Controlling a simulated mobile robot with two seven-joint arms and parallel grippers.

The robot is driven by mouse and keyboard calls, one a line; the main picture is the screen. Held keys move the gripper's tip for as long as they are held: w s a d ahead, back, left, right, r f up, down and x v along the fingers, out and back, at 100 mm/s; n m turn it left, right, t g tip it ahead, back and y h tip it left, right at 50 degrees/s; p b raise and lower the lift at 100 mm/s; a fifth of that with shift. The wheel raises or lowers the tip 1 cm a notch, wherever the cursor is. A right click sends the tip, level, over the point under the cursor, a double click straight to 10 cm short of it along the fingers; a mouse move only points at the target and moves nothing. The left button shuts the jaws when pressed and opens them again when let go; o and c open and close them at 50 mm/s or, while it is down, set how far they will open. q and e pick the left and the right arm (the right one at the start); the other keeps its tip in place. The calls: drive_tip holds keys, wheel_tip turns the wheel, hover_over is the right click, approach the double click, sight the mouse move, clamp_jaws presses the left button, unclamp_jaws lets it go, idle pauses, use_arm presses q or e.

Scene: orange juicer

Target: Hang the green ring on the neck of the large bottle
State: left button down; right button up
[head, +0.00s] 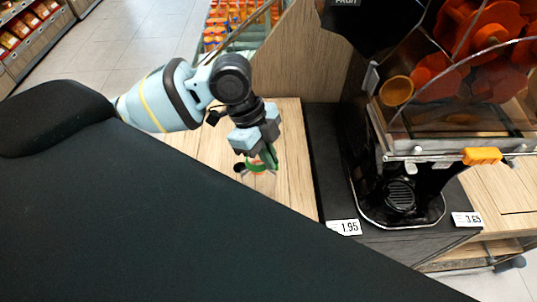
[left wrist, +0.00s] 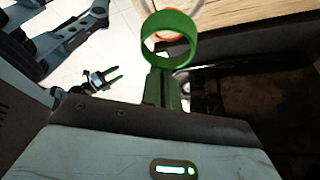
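My left gripper (head: 265,152) is over the wooden counter in the head view, pointing down. It is shut on the green ring (head: 270,157), which sticks out beyond the fingertips. In the left wrist view the green ring (left wrist: 147,45) stands out clearly, with its opening facing the camera.
The juicer (head: 400,190) stands right of the wooden counter (head: 295,180), on a black stand with price tags (head: 344,227). A wooden panel (head: 295,60) rises behind. A large dark surface (head: 150,230) fills the lower left. The counter right of the gripper is clear.

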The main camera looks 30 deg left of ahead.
idle(0.6)
use_arm(q)
drive_tip(key=shift+f, duration=1)
idle(0.8)
drive_tip(key=c, duration=1.6)
unclamp_jaws()
drive_tip(key=shift+o, duration=0.5)
drive_tip(key=o, duration=0.3)
drive_tip(key=shift+r, duration=0.15)
